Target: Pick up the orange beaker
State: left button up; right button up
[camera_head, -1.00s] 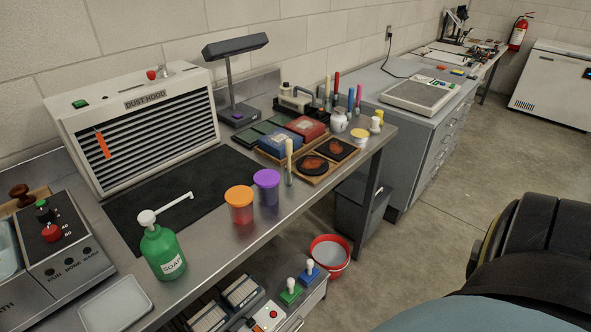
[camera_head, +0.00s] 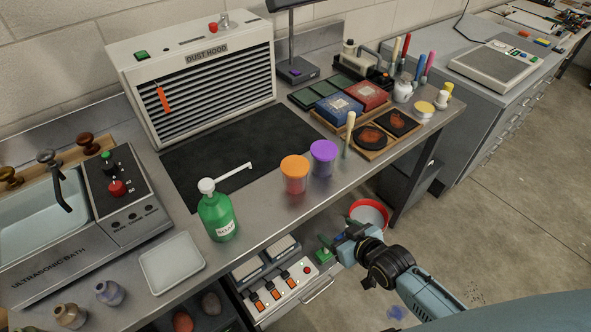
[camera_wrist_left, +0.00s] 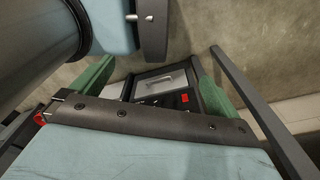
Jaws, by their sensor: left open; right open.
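The orange beaker (camera_head: 295,176) stands upright on the steel bench, with a bright orange top and a redder body. The purple beaker (camera_head: 323,158) stands close behind it to the right. My right gripper (camera_head: 342,243) is open, low in front of the bench edge, to the right of and below the orange beaker, apart from it. Its fingertips are small and partly unclear. My left gripper (camera_wrist_left: 155,78) is outside the head view. In the left wrist view its fingers stand apart, with nothing held between them. The orange beaker does not show there.
A green soap bottle (camera_head: 217,213) with a long spout stands left of the beaker. A dark mat (camera_head: 215,172) lies behind it. A wooden-handled tool (camera_head: 348,135) stands to the right. A red-rimmed bucket (camera_head: 369,213) is on the floor. Bare steel lies in front of the beaker.

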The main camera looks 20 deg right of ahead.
jog(key=w+a+r+n+t+y+p, duration=0.1)
jog(key=w+a+r, duration=0.1)
jog(key=r, duration=0.6)
jog(key=w+a+r+t+y, duration=0.1)
jog(key=a+r+t, duration=0.1)
jog(key=r, duration=0.7)
send_near(288, 161)
jog(key=x, duration=0.2)
jog(key=shift+w+f, duration=0.15)
jog(key=shift+w, duration=0.15)
jog(key=shift+x, duration=3.05)
jog(key=shift+s+a, duration=0.1)
jog(key=shift+a, duration=0.05)
jog(key=shift+c, duration=0.4)
jog(key=c, duration=0.7)
